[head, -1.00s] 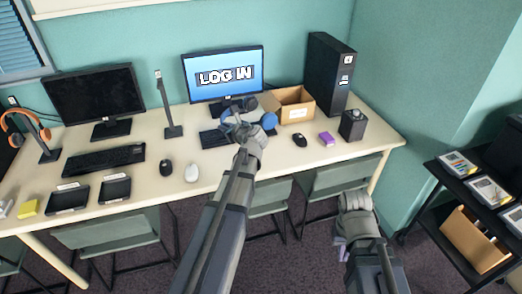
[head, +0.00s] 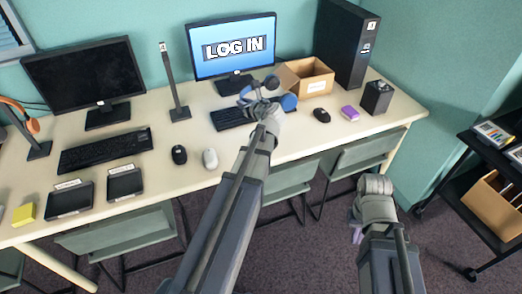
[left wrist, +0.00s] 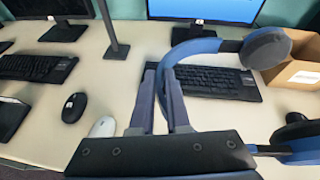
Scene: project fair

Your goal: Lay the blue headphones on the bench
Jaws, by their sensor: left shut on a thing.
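The blue headphones (head: 289,102) are in my left gripper (head: 262,104), over the bench (head: 300,140) near the keyboard and monitor. In the left wrist view, the blue headband (left wrist: 205,47) curves away from the fingertips (left wrist: 160,75), with a dark-padded ear cup (left wrist: 266,47) at upper right. The other ear cup is partly cut off at the right edge. I cannot tell how high the headphones are above the bench. My right gripper (head: 357,233) hangs low in front of the bench, apart from everything; its jaws are mostly hidden.
A keyboard (head: 228,118) and open cardboard box (head: 305,82) lie close to the headphones. An empty headphone stand (head: 175,85) is left of the monitor (head: 232,47). Chairs stand under the front edge.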

